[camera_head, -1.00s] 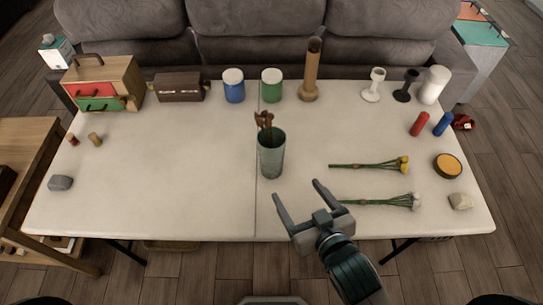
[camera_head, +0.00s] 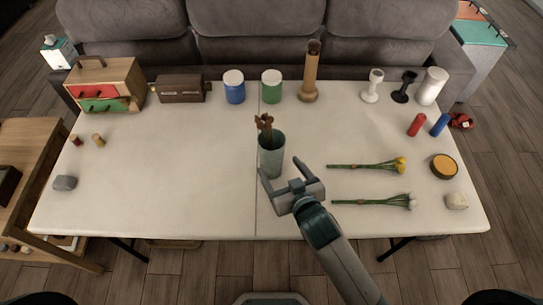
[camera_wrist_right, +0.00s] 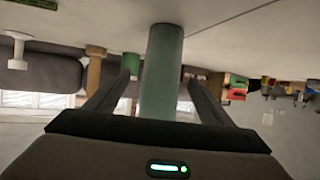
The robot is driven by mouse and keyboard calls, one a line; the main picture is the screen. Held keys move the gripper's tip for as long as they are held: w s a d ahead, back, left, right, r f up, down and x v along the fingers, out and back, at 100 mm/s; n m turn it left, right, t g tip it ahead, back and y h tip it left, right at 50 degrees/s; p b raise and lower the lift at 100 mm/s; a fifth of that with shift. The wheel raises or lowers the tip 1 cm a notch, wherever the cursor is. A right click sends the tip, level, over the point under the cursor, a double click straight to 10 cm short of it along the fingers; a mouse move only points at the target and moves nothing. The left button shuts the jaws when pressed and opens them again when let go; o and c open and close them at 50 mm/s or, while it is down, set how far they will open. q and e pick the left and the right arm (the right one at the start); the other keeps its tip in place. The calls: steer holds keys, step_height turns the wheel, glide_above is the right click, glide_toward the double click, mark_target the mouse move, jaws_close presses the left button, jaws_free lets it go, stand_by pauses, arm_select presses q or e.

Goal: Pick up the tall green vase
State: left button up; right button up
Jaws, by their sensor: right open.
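The tall green vase (camera_head: 272,157) stands upright near the middle of the white table, with brown stems (camera_head: 264,124) sticking out of its top. My right gripper (camera_head: 280,168) is open and low at the vase's near side, its fingertips close to the lower part. In the right wrist view, which is upside down, the vase (camera_wrist_right: 161,72) shows between the two spread fingers. I cannot tell whether either finger touches it. My left gripper is not in view.
On the white table (camera_head: 160,180), two flower bunches (camera_head: 368,166) lie right of the vase. A blue jar (camera_head: 234,88), a green jar (camera_head: 271,86) and a tall brown vase (camera_head: 310,75) stand behind it.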

mark_target(276, 165)
stand_by(0.3)
steer(key=shift+w+a+f+p, duration=0.25)
steer(key=shift+w+p, duration=0.1)
steer(key=shift+w, duration=0.15)
steer(key=p+x, duration=0.1)
steer(key=x, duration=0.1)
steer(key=shift+w+a+f, duration=0.15)
steer(key=shift+w+a, duration=0.05)
steer(key=shift+w, duration=0.1)
steer(key=shift+w+a+f, duration=0.2)
steer(key=shift+w+f, duration=0.15)
steer(key=shift+w, duration=0.15)
steer(key=c, duration=1.2)
steer(key=shift+r, duration=0.2)
